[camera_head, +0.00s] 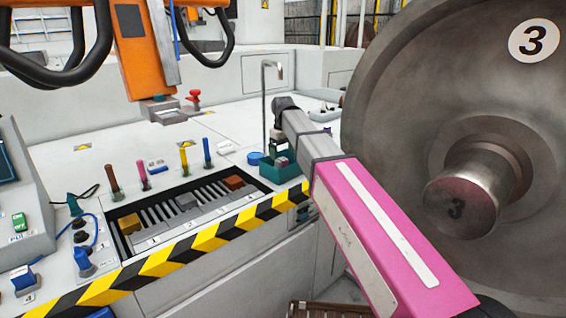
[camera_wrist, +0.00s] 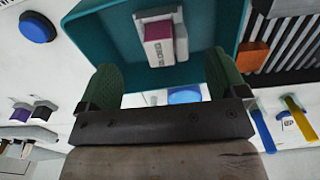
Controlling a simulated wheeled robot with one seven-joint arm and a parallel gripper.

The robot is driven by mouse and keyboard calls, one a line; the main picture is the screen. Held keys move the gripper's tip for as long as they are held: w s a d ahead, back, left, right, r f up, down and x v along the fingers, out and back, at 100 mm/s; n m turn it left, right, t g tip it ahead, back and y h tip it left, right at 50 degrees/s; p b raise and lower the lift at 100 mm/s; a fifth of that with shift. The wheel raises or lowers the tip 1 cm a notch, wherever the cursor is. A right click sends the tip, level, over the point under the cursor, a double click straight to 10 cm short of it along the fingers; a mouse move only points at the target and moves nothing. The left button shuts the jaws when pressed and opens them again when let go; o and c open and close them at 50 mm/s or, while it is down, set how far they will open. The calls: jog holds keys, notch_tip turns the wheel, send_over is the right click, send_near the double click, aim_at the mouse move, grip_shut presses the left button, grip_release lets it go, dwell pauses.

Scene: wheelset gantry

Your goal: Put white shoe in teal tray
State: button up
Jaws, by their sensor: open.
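The teal tray (camera_head: 286,176) stands at the right end of the slotted rack, and it fills the upper middle of the wrist view (camera_wrist: 88,38). Inside it lies a pale block with a magenta end (camera_wrist: 160,45), with white-grey pieces at its sides; this looks like the white shoe, though I cannot be sure. My gripper (camera_wrist: 163,74) is open, its two green fingers apart at the near side of the tray. The block lies beyond the fingertips, apart from them, and nothing is held. In the head view my gripper (camera_head: 277,140) is partly hidden by my arm.
The slotted rack holds an orange block (camera_head: 233,183), a grey block (camera_head: 186,202) and a yellow block (camera_head: 130,224). Several coloured upright handles stand behind it. A bent metal post (camera_head: 265,100) rises behind the tray. A large wheel (camera_head: 440,90) stands close on the right.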

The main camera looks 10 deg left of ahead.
notch_tip(320, 180, up, 5)
jog(key=shift+f, duration=0.1)
dwell(0.5)
